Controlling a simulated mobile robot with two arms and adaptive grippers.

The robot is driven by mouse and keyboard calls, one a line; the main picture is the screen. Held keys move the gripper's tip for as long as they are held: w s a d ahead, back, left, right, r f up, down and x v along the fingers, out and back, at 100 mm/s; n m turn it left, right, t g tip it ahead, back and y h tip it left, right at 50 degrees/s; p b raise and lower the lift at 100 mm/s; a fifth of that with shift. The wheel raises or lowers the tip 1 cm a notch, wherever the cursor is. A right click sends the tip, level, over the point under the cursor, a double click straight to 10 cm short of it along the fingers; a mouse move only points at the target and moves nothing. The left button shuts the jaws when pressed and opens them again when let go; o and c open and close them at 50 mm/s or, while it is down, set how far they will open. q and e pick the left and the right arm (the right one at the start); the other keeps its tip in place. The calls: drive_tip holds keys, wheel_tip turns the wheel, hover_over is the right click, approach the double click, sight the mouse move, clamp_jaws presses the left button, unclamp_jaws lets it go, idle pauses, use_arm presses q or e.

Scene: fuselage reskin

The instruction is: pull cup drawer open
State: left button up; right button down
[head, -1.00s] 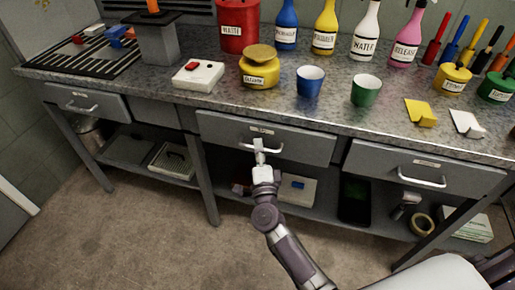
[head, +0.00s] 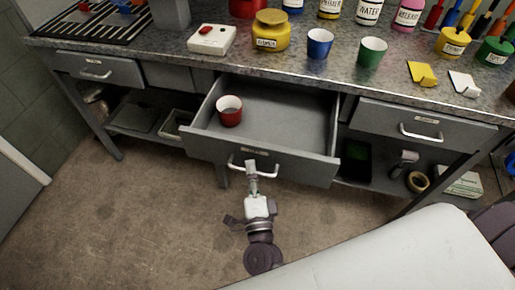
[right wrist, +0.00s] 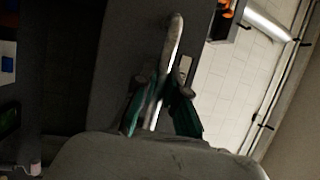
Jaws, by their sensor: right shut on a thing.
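The cup drawer (head: 285,120) is pulled well out from under the bench in the head view. A red cup (head: 229,110) stands upright inside it at the left. The drawer's pale bar handle (head: 238,170) is on its front face. My right gripper (head: 251,168) is shut on the handle, in front of the drawer. The right wrist view shows the handle (right wrist: 172,45) running between the two dark green fingers (right wrist: 160,103). My left gripper is not in view.
The bench top carries a blue cup (head: 320,43), a green cup (head: 371,52), a yellow jar (head: 270,30) and several bottles. Closed drawers sit at left (head: 98,70) and right (head: 426,130). The floor (head: 140,215) in front is clear.

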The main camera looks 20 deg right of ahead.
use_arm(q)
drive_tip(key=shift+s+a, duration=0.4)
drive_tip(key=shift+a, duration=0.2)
use_arm(e)
drive_tip(key=shift+s+a, duration=0.6)
drive_tip(key=shift+s, duration=0.25)
drive_tip(key=shift+s+a, duration=0.55)
drive_tip(key=shift+s, duration=0.3)
drive_tip(key=c, duration=1.2)
unclamp_jaws()
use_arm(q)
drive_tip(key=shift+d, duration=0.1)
use_arm(e)
drive_tip(key=v, duration=1.2)
drive_tip(key=shift+f, duration=0.1)
